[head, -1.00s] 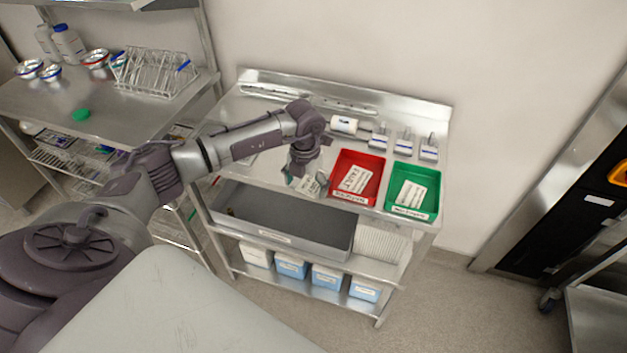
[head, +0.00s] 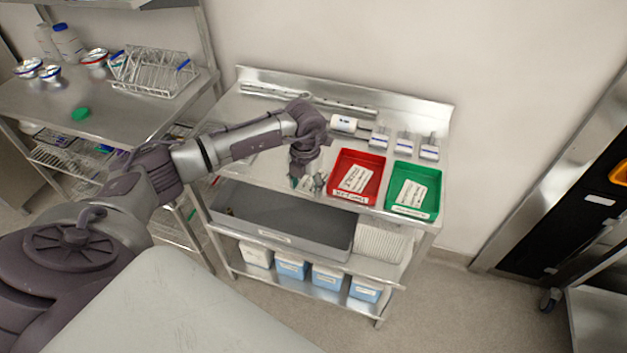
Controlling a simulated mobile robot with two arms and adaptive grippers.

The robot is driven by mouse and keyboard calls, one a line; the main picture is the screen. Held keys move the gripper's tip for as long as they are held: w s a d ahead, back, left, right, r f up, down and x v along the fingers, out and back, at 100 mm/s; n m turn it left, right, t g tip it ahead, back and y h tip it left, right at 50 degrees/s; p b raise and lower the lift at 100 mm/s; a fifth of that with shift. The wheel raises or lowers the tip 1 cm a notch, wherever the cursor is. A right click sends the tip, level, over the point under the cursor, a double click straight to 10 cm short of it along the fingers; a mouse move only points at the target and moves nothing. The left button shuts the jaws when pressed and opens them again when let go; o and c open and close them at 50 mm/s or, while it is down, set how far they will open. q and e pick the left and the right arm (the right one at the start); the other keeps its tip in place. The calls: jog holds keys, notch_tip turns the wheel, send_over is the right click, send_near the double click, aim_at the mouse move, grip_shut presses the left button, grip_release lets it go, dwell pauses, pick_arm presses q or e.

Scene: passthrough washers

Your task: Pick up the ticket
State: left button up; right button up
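My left gripper (head: 306,183) points down at the front edge of the steel cart top, just left of the red tray (head: 335,190). A small pale patch beside its fingertips looks like a ticket (head: 309,184), mostly hidden by the fingers. Whether the fingers are closed on it is too small to tell. White printed tickets (head: 356,179) lie in the red tray, and another white printed ticket (head: 411,193) lies in the green tray (head: 428,207). My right gripper is out of view.
A white roll (head: 343,123) and several small white blocks (head: 404,142) stand behind the trays. A grey bin (head: 280,217) and blue boxes (head: 327,276) sit on the lower shelves. A side table with a wire rack (head: 150,72) is at the left.

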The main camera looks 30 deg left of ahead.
aim_at(306, 190)
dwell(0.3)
pick_arm(q)
jog(key=shift+r+p, duration=0.4)
jog(key=shift+p, duration=0.05)
notch_tip(306, 190, up, 4)
jog(key=shift+f+b, duration=0.25)
jog(key=shift+b, duration=1)
jog(key=d+r+b, duration=0.1)
jog(key=d+r, duration=0.2)
jog(key=d, duration=0.2)
jog(key=s+d+r+b, duration=0.1)
jog(key=d+r+b, duration=0.1)
jog(key=d+r, duration=0.2)
jog(key=d, duration=0.2)
jog(key=shift+d, duration=0.3)
jog(key=shift+r, duration=0.1)
